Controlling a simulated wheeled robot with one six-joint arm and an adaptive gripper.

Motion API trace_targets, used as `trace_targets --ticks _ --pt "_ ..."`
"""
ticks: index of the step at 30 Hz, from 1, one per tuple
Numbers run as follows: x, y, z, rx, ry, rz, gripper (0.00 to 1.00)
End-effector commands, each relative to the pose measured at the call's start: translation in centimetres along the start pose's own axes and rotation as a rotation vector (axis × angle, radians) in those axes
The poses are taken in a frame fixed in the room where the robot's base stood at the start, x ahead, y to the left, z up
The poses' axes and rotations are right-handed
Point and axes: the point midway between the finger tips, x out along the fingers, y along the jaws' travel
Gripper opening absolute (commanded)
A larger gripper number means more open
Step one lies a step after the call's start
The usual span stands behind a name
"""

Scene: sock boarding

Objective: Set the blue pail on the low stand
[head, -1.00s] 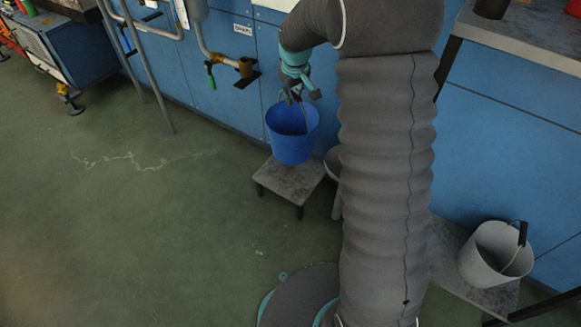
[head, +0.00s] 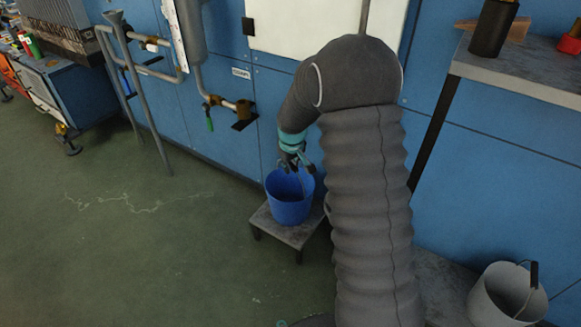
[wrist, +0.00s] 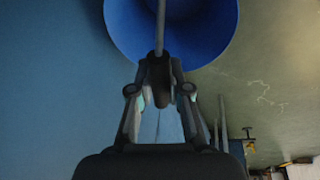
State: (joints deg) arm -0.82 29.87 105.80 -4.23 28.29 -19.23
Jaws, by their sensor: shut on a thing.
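The blue pail (head: 289,203) stands upright over the low grey stand (head: 300,236), and its base appears to rest on the stand's top; the contact itself is hard to make out. My gripper (head: 294,166) is above the pail, shut on its handle. The far side of the stand is hidden behind the pail.
A blue panelled wall (head: 225,130) with pipes stands right behind the stand. A grey pail (head: 508,296) is at the lower right, below a grey bench (head: 540,80). Open green floor (head: 130,250) lies to the left.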

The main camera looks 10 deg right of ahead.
Motion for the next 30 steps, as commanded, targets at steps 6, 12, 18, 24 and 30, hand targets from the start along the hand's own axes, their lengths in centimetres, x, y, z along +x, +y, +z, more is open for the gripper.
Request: trace_targets --ticks 6,12,18,24,30 --pt "0.2 0.0 0.0 0.0 0.003 0.001 0.0" --pt "0.6 0.0 0.1 0.0 0.002 0.001 0.0" --pt "0.5 -0.1 0.1 0.0 0.0 0.0 0.42" --pt "0.4 0.0 0.1 0.0 0.001 0.001 0.42" --pt "-1.4 0.1 -0.1 0.0 0.004 0.002 0.42"
